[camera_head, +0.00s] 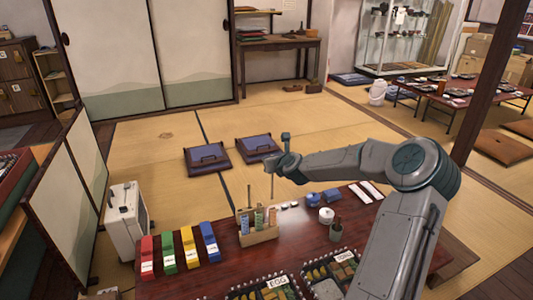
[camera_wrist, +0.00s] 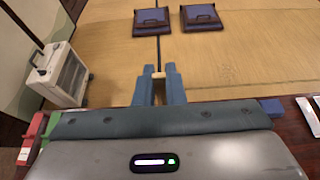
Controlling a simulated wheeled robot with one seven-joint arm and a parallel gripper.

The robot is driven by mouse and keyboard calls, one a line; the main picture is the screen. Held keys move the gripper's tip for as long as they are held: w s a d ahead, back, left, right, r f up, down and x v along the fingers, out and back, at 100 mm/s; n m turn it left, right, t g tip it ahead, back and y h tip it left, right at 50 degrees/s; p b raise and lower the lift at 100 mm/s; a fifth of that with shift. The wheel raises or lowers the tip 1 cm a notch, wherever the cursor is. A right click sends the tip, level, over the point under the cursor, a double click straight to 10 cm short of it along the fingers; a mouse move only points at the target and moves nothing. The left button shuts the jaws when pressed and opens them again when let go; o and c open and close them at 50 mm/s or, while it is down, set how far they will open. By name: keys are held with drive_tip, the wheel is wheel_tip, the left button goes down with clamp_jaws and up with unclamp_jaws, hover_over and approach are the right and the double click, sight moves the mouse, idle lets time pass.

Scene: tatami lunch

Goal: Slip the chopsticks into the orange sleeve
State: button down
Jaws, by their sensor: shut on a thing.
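My gripper (camera_head: 271,162) is above the red-brown low table, shut on a thin pair of chopsticks (camera_head: 272,186) that hangs nearly upright. In the wrist view a pale tan end (camera_wrist: 171,68) shows between my fingers. Below is a wooden holder (camera_head: 262,238) with several small upright sleeves. The orange sleeve (camera_head: 272,216) appears to be the one at its right, under the chopsticks. I cannot tell whether the chopstick tips are in its mouth or just above it. Another thin stick (camera_head: 248,197) stands up from the holder's left side.
Red (camera_head: 147,256), green (camera_head: 169,252), yellow (camera_head: 189,245) and blue (camera_head: 209,240) packets lie left of the holder. A white pot (camera_head: 326,215), a dark cup (camera_head: 336,228) and bento boxes (camera_head: 275,288) are nearby.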

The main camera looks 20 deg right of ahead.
sight(272, 180)
drive_tip(key=shift+s+f+b, duration=0.3)
drive_tip(key=shift+f+b, duration=0.25)
drive_tip(key=shift+f, duration=0.2)
drive_tip(key=shift+s+f+b, duration=0.25)
drive_tip(key=shift+f+b, duration=0.25)
drive_tip(key=shift+f, duration=0.2)
drive_tip(key=shift+f+b, duration=0.5)
drive_tip(key=shift+f, duration=0.1)
idle(1.0)
drive_tip(key=shift+f+b, duration=0.45)
drive_tip(key=shift+f, duration=0.1)
drive_tip(key=shift+f, duration=0.15)
drive_tip(key=shift+f+b, duration=0.6)
drive_tip(key=shift+f, duration=0.05)
drive_tip(key=shift+f, duration=0.3)
idle(0.5)
drive_tip(key=shift+f+b, duration=0.75)
drive_tip(key=shift+b, duration=0.1)
